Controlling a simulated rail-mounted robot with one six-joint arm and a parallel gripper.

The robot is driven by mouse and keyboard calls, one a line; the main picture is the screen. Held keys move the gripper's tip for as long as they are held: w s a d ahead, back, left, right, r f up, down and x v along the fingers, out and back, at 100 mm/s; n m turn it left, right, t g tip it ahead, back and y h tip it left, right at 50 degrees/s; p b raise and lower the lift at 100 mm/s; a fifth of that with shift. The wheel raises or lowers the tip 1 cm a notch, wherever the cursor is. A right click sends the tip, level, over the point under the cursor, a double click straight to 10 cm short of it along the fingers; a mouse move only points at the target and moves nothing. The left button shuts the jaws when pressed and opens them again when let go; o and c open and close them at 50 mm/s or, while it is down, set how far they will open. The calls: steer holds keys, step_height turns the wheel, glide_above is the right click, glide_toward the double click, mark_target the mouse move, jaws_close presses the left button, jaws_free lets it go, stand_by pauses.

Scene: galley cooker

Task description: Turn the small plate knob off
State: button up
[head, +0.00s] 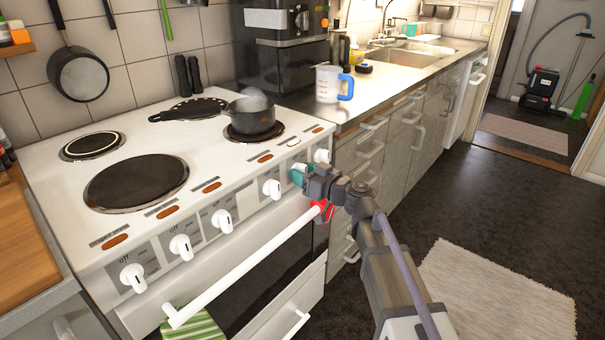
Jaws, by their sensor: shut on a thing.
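The white cooker (60,213) has a row of white knobs along its sloping front panel. From the left they include a first knob (133,276), a second (180,246), a third (222,221) and a fourth (271,188); another knob (322,156) is at the right end. My gripper (299,175), with teal fingertips, is at the panel between the fourth and right-end knobs. It is shut on a knob, which its fingers hide. The labels are too small to read, so I cannot tell which plate that knob serves.
A dark pan (251,122) sits on the front right plate, its handle pointing left. A white oven rail (245,265) runs below the knobs, close to my gripper. A measuring jug (327,84) stands on the counter. Dark floor (440,190) lies open to the right.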

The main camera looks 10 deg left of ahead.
steer(key=shift+n, duration=0.5)
steer(key=o, duration=0.5)
steer(key=shift+o, duration=0.2)
steer(key=shift+s+d, duration=0.1)
steer(key=v, duration=1)
steer(key=shift+d, duration=0.25)
steer(key=shift+s, duration=0.15)
